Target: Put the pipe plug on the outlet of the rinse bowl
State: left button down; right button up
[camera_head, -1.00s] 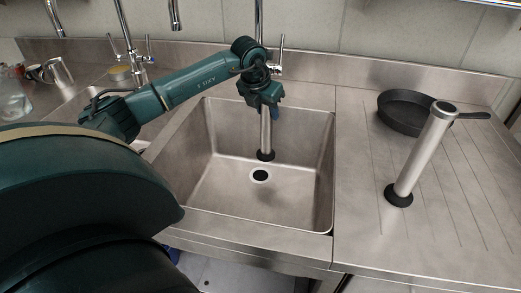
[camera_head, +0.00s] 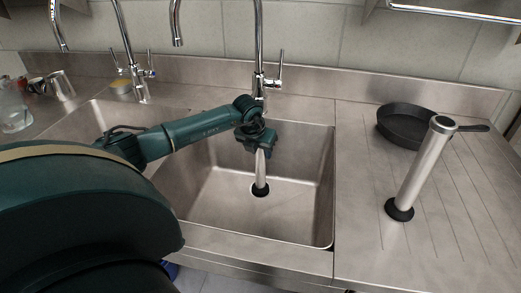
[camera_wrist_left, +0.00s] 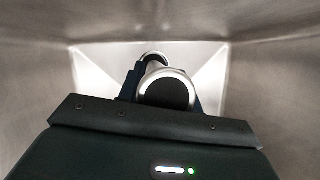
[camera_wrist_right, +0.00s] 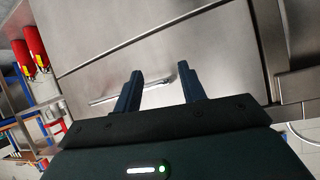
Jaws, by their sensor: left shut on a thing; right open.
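The pipe plug (camera_head: 260,168) is a steel tube with a black foot, standing nearly upright inside the steel rinse bowl (camera_head: 300,207). My left gripper (camera_head: 259,147) is shut on its upper part; the left wrist view looks down on the tube's dark, steel-rimmed top (camera_wrist_left: 167,92). The black foot is at the outlet (camera_head: 252,188), covering most of it, with a thin pale edge of the ring showing. I cannot tell whether the foot is fully seated. My right gripper (camera_wrist_right: 161,72) is open and empty, seen only in the right wrist view.
A second, similar tube (camera_head: 420,170) stands on the ribbed drainboard at right, beside a black pan (camera_head: 405,127). A tall tap (camera_head: 259,50) rises behind the bowl. Another basin (camera_head: 95,118), cups and a glass jar (camera_head: 12,108) are at left.

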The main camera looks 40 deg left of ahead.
pick_arm(q)
jog(key=shift+r, duration=0.1)
jog(key=shift+f, duration=0.2)
jog(key=c, duration=0.9)
grip_release()
jog(key=shift+c, duration=0.2)
jog(key=v, duration=1.2)
jog(key=shift+r, duration=0.2)
